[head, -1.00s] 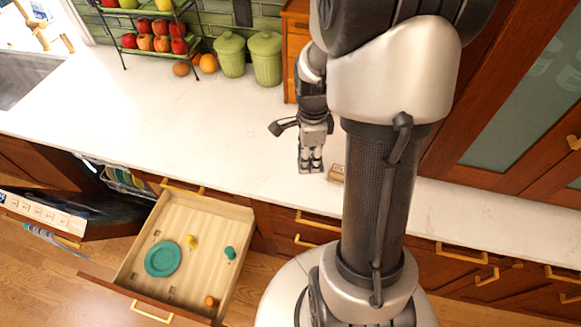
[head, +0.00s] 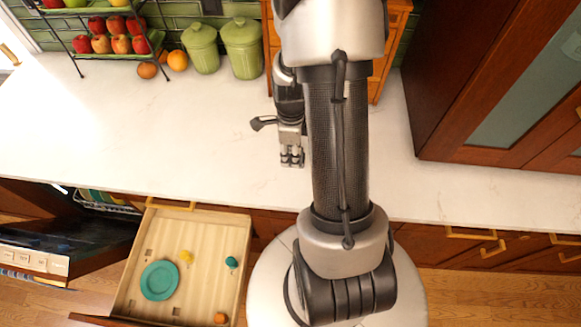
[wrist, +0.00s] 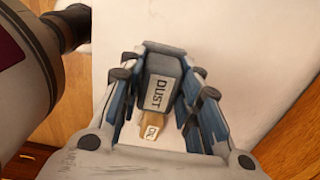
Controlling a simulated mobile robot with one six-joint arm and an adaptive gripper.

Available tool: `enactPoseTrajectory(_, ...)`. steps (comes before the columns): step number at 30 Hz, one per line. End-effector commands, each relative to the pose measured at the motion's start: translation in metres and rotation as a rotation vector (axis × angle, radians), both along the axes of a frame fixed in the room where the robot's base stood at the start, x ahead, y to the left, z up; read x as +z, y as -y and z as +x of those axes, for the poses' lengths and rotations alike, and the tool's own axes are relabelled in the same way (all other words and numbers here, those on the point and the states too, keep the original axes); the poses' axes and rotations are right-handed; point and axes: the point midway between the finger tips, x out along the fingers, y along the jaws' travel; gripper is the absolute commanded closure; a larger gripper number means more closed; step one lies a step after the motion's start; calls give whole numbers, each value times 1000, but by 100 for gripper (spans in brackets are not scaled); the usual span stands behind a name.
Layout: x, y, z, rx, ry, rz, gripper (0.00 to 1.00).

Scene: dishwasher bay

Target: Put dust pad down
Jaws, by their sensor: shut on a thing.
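My gripper (wrist: 160,95) is shut on the dust pad (wrist: 160,82), a dark grey block with a white label reading DUST, held between the fingers in the wrist view. A tan piece (wrist: 152,131) with a small white label shows just below the block; I cannot tell whether it is part of the pad or a separate thing. In the head view my gripper (head: 291,160) points down over the white counter (head: 190,140), left of my arm column. The pad is not clear there, and I cannot tell whether it touches the counter.
An open drawer (head: 133,262) holds a teal plate (head: 159,280) and small coloured items. Green canisters (head: 242,47), oranges (head: 177,61) and a fruit rack (head: 101,46) stand at the back left. A wooden cabinet (head: 393,52) stands behind my arm. The counter left of my gripper is clear.

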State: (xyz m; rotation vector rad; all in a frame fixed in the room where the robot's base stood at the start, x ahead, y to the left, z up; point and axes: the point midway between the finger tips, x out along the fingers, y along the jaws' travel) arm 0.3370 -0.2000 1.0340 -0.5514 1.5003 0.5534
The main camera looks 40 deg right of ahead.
Motion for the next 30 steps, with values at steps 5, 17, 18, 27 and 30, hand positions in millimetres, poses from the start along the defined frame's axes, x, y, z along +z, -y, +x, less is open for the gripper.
enactPoseTrajectory(5, -28, 0, 0, 1, -1, 1, 88)
enactPoseTrajectory(17, -72, 0, -1, 1, -3, 2, 88)
enactPoseTrajectory(18, -74, 0, 0, 1, -1, 1, 88)
enactPoseTrajectory(27, -76, 0, 0, 1, 2, -1, 88)
enactPoseTrajectory(30, -78, 0, 0, 1, 1, -1, 68)
